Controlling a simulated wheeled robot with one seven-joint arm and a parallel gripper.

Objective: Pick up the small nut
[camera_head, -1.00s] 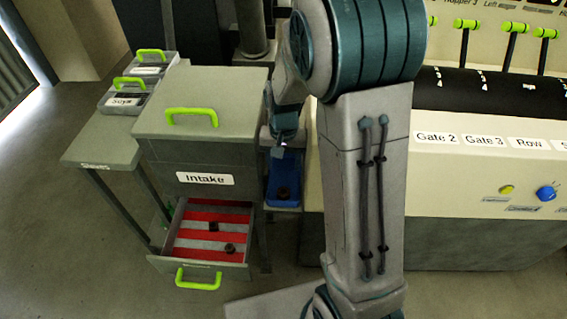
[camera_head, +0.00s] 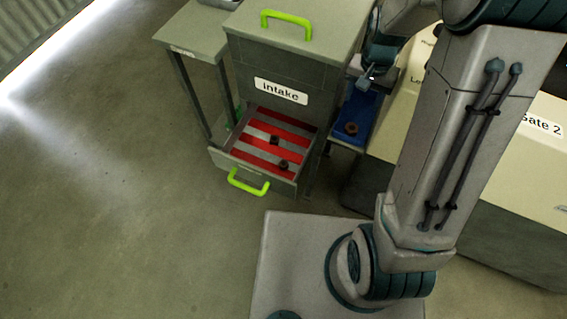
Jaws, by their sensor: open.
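Two small dark pieces that look like nuts lie in the open drawer (camera_head: 239,155), on its red and grey striped floor. One nut (camera_head: 274,140) is near the middle and another (camera_head: 283,164) is nearer the front right. A third dark, ring-like piece (camera_head: 351,128) lies in the blue tray (camera_head: 362,108) right of the cabinet and looks a little larger. I cannot tell for sure which is the small nut. My gripper (camera_head: 369,82) is open, above the back of the blue tray and right of the cabinet, apart from the pieces. Its fingertips are small and hard to see.
The drawer belongs to the grey "Intake" cabinet (camera_head: 262,70), with green handles on its lid and drawer. A grey side table (camera_head: 190,42) stands to its left. A cream machine (camera_head: 520,150) is at right, partly behind my arm. The floor at left is clear.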

